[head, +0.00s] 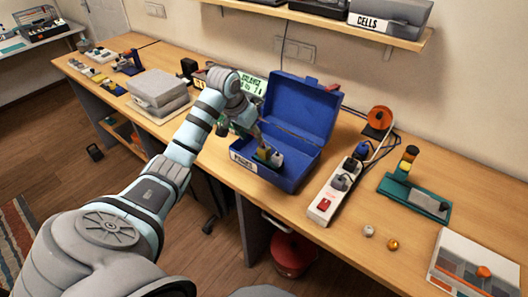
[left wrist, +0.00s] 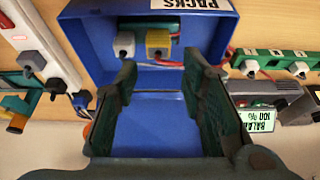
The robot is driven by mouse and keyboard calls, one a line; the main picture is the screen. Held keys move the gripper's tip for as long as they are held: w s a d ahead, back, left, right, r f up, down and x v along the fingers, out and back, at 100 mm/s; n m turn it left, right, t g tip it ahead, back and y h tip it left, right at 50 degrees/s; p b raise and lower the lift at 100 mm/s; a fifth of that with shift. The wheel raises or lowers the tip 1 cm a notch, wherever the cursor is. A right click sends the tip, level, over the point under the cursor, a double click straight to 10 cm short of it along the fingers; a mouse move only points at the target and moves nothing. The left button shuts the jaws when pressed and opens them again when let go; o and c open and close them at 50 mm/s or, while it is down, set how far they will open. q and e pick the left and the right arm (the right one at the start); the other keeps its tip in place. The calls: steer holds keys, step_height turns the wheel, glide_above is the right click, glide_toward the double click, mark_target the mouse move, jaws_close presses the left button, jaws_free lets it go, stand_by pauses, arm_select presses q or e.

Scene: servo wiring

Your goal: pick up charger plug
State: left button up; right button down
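A white power strip (head: 326,203) with a red switch lies right of the open blue box. Dark plugs (head: 340,183) sit in its sockets; I cannot tell which is the charger plug. In the left wrist view the strip (left wrist: 40,38) is at the left edge, with a grey plug (left wrist: 32,60) on it. My left gripper (head: 262,146) reaches into the blue box (head: 307,100). In the left wrist view its fingers (left wrist: 160,68) are apart and empty, just short of a yellow block (left wrist: 158,43) and a whitish block (left wrist: 124,45) inside the box. My right gripper is not in view.
A teal stand (head: 414,196), small knobs (head: 391,244) and a white case (head: 468,262) are at the right. A wall shelf (head: 330,24) hangs above. The desk right of the strip has some free room.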

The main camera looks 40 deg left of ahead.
mark_target(264, 148)
arm_select(q)
steer(key=x, duration=0.4)
steer(key=w+b+x, duration=0.1)
steer(key=x, duration=0.6)
steer(key=shift+w+d, duration=0.1)
steer(key=shift+w, duration=0.2)
jaws_close()
step_height(264, 148, up, 20)
